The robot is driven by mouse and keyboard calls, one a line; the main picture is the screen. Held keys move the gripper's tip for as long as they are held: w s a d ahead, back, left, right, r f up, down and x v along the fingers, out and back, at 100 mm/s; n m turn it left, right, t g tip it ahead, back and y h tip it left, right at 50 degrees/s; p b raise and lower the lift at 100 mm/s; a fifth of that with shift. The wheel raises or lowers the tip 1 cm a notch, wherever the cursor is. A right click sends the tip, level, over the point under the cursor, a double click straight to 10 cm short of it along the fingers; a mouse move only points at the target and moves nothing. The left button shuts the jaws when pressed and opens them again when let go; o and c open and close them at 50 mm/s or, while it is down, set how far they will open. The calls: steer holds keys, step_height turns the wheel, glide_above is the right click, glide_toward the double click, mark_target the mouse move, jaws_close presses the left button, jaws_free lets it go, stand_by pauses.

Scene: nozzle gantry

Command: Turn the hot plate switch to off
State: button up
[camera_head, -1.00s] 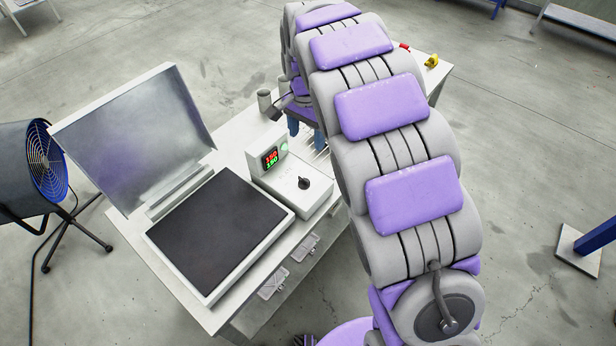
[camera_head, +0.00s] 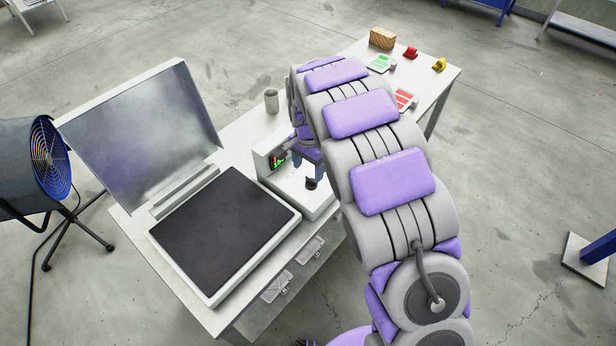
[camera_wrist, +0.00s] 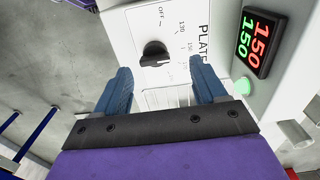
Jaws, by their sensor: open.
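The hot plate switch is a black round knob (camera_wrist: 154,53) on a white control box (camera_head: 290,192). In the wrist view it sits just beyond and between my gripper's two blue fingertips (camera_wrist: 160,68), which are apart with nothing between them. A printed dial around the knob reads OFF, 130 and 150. In the head view the knob (camera_head: 311,183) shows at the box's right part, below my gripper (camera_head: 309,158). The display (camera_wrist: 257,40) shows a red 150 and a green 150, with a lit green lamp (camera_wrist: 244,85) beside it. The dark hot plate (camera_head: 225,233) has its lid open.
A fan (camera_head: 40,165) stands left of the table. A grey cup (camera_head: 271,100) stands behind the control box. A wooden block (camera_head: 382,39), red (camera_head: 410,53) and yellow (camera_head: 439,64) items and cards lie at the table's far end.

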mark_target(310, 178)
steer(key=f, duration=0.1)
steer(key=d+f, duration=0.1)
steer(key=f, duration=0.2)
steer(key=shift+d+b, duration=0.3)
steer(key=shift+a, duration=0.55)
steer(key=shift+c, duration=0.9)
steer(key=shift+d, duration=0.4)
steer(key=c, duration=0.6)
steer(key=shift+a, duration=0.1)
steer(key=shift+c, duration=1.4)
